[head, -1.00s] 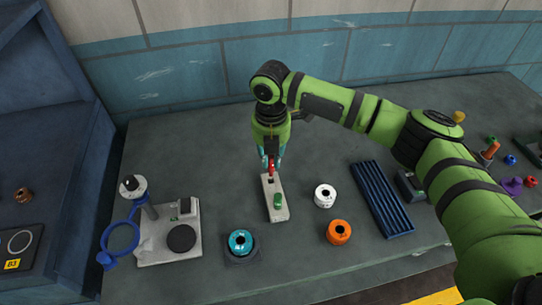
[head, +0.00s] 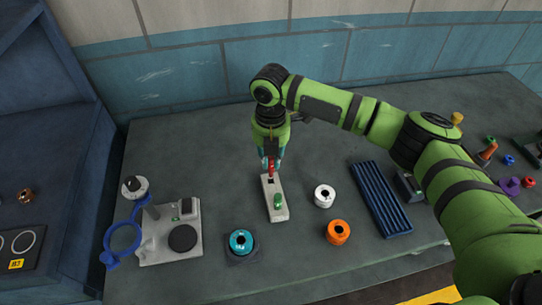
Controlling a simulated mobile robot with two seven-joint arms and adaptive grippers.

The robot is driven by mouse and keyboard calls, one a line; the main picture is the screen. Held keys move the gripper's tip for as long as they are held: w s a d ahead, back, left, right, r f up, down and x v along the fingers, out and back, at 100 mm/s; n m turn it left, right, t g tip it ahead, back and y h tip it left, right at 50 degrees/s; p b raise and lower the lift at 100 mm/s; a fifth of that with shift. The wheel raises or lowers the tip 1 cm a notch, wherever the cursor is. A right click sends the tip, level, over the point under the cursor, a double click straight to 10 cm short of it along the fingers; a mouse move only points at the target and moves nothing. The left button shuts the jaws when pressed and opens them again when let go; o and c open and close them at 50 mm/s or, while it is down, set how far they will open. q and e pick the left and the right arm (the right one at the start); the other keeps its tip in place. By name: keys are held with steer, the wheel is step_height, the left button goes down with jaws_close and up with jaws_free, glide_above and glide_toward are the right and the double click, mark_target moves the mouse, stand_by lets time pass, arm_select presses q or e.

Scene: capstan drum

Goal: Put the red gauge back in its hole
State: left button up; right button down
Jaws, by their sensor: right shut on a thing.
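The red gauge (head: 270,166) is a small red piece held upright in my right gripper (head: 271,164). The gripper points down and is shut on it. The gauge is over the far end of a pale narrow block (head: 278,212), at a dark hole there. I cannot tell how far its lower end is inside the hole. A green gauge (head: 278,197) stands in the near part of the same block. My left gripper is not in view.
A teal spool (head: 240,242), a white spool (head: 324,195) and an orange spool (head: 338,232) stand around the block. A blue ribbed tray (head: 382,198) lies to the right. A grey device (head: 170,235) with a blue ring (head: 122,240) is at left.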

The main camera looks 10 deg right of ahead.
mark_target(271, 170)
steer(key=shift+f, duration=0.6)
steer(key=shift+r, duration=0.1)
stand_by(0.6)
steer(key=shift+p, duration=0.55)
steer(key=shift+f, duration=0.65)
steer(key=shift+p, duration=0.35)
stand_by(0.4)
steer(key=shift+f, duration=0.65)
stand_by(0.4)
stand_by(0.4)
steer(key=shift+f, duration=0.6)
stand_by(0.6)
